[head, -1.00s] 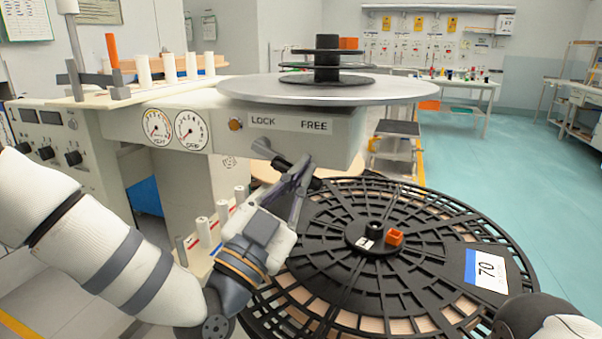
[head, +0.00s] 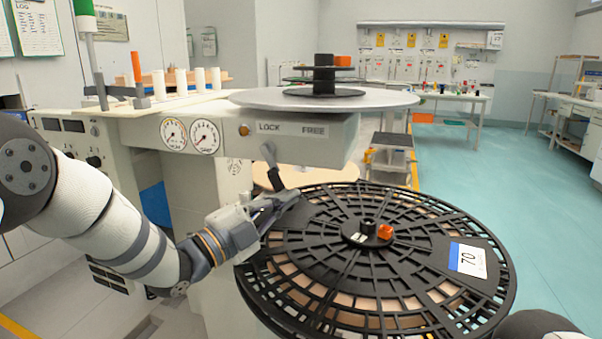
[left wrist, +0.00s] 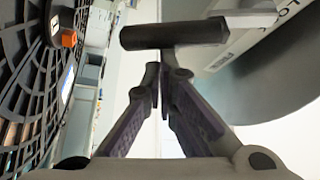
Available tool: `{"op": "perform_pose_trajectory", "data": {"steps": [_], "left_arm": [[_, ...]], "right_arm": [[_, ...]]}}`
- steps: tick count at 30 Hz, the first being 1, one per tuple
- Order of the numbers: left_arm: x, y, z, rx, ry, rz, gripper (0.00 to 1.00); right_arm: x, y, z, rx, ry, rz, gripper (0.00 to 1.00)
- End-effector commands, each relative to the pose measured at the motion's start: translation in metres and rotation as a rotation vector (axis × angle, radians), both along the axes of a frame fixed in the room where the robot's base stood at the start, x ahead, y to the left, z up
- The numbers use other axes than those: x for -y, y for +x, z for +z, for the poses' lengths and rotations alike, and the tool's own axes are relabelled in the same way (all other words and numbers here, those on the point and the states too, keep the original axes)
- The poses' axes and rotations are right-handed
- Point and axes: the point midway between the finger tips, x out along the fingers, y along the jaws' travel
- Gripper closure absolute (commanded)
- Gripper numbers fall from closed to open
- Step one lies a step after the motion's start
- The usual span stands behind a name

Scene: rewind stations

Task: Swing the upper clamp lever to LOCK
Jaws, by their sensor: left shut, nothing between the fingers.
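The upper clamp lever (head: 269,155) hangs below the front face of the upper arm, under the LOCK label (head: 269,127) and left of the FREE label (head: 313,131). It slants down slightly to the right. My left gripper (head: 288,197) is shut and empty at the lever's lower end, above the reel's left edge. In the left wrist view, the dark handle bar (left wrist: 172,35) lies across, just beyond my closed fingertips (left wrist: 162,72). I cannot tell whether they touch. My right gripper is not in view.
A large black slotted reel (head: 440,220) labelled 70 lies just right of my left gripper. A grey disc (head: 390,99) overhangs above the lever. Two gauges (head: 204,137) sit left of the labels. Open floor (head: 470,165) lies to the right.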

Motion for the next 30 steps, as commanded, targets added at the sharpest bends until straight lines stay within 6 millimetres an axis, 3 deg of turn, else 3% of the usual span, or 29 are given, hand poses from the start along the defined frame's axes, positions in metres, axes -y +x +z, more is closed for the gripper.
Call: {"op": "perform_pose_trajectory", "data": {"steps": [15, 30], "left_arm": [[-0.028, 0.012, -0.012, 0.115, 0.34, 0.001, 1.0], [-0.036, 0.014, -0.017, 0.138, 0.425, 0.0, 1.0]], "right_arm": [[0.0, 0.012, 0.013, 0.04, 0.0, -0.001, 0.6], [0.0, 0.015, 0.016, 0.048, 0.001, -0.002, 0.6]]}}
